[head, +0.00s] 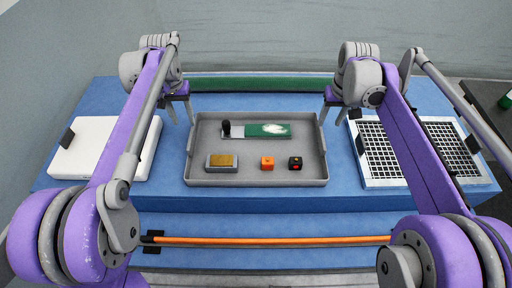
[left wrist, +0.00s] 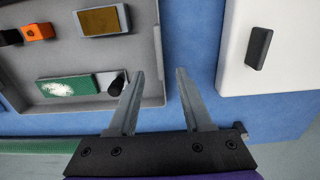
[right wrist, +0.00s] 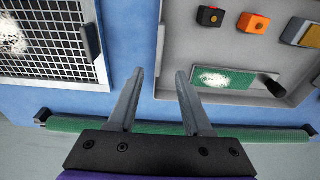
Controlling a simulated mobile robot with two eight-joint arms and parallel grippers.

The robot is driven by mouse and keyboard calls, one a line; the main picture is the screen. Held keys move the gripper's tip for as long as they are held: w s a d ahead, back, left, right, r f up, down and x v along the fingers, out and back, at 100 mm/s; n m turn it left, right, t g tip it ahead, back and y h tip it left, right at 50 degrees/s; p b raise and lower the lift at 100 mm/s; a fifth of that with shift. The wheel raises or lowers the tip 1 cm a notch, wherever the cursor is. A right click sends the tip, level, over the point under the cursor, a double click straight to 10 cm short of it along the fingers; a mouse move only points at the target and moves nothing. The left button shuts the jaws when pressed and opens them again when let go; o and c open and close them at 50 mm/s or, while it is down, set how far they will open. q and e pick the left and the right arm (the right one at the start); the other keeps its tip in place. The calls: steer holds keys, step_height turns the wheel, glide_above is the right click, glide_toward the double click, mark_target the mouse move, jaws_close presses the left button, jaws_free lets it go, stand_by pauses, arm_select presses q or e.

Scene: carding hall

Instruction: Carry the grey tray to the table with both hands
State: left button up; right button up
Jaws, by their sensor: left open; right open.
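The grey tray (head: 255,182) lies on a blue surface in the middle of the head view. It holds a green plate (head: 268,131) with white fluff and a black knob, a tan-topped grey block (head: 222,161), an orange cube (head: 267,163) and a black cube (head: 295,163). My left gripper (head: 183,108) is open at the tray's left side. In the left wrist view its fingers (left wrist: 160,72) appear either side of the tray's wall. My right gripper (head: 334,107) is open at the right side, with its fingers (right wrist: 160,72) likewise either side of the wall. Finger depth against the wall is unclear.
A white box (head: 80,145) with a black handle lies left of the tray. A white-framed mesh screen (head: 420,150) lies to the right. An orange rod (head: 270,240) runs across the front. A green bar (head: 262,84) runs along the back edge.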

mark_target(190, 138)
arm_select(q)
steer(key=shift+s+d, duration=0.15)
steer(key=shift+s, duration=0.05)
arm_select(e)
steer(key=shift+s+d, duration=0.15)
arm_select(q)
steer(key=shift+w+f, duration=0.1)
steer(key=shift+f, duration=0.25)
arm_select(e)
steer(key=shift+f, duration=0.35)
arm_select(q)
step_height(190, 138, down, 10)
arm_select(e)
steer(key=f, duration=0.3)
steer(key=w+f, duration=0.1)
steer(key=f, duration=0.6)
steer(key=shift+w, duration=0.2)
arm_select(q)
jaws_close()
arm_select(e)
jaws_close()
steer(key=shift+r, duration=0.1)
